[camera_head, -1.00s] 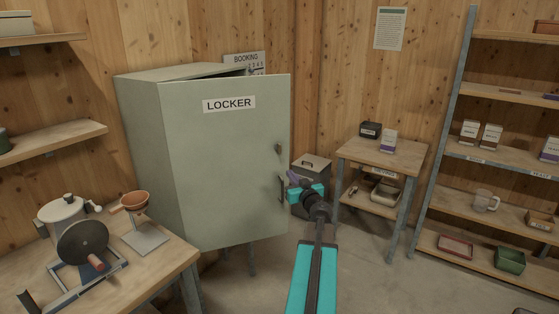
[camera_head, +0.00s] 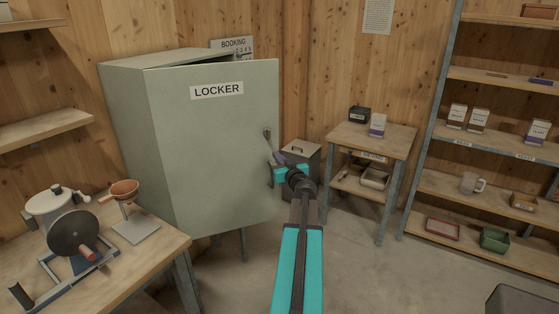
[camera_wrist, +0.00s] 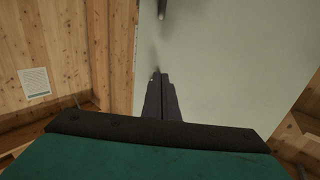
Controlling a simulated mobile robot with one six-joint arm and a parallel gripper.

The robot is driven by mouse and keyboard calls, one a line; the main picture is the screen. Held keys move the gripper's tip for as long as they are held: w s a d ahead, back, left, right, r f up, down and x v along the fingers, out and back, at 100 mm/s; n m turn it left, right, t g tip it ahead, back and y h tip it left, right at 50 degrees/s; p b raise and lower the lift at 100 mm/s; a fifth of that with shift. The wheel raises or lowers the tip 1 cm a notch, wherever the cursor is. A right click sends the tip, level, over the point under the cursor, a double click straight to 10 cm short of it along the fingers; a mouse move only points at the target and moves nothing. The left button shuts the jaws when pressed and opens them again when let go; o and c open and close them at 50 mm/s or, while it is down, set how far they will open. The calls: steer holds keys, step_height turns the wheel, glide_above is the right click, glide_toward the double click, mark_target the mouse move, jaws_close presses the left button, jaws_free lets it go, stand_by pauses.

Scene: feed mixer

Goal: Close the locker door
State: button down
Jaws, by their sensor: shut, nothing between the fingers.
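The grey-green locker (camera_head: 135,140) stands at the left in the head view. Its door (camera_head: 215,150), labelled LOCKER, is ajar, with its right edge standing out from the body and a dark gap along the top. A small latch (camera_head: 267,133) sits near that edge; the handle below it is mostly hidden by my gripper. My gripper (camera_head: 273,156) is shut and empty, at the door's right edge. In the wrist view, its closed fingers (camera_wrist: 161,82) point at the door panel (camera_wrist: 240,60), close to its edge; I cannot tell whether they touch it.
A wooden bench (camera_head: 160,245) with a pot, a hand-cranked wheel and a funnel stand is at the left front. A grey bin (camera_head: 300,165) and a small table (camera_head: 375,140) stand right of the locker. Shelving (camera_head: 485,130) is at the far right. The floor between is clear.

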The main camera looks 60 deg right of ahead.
mark_target(266, 143)
steer(key=shift+p+x, duration=0.7)
steer(key=shift+x, duration=4.35)
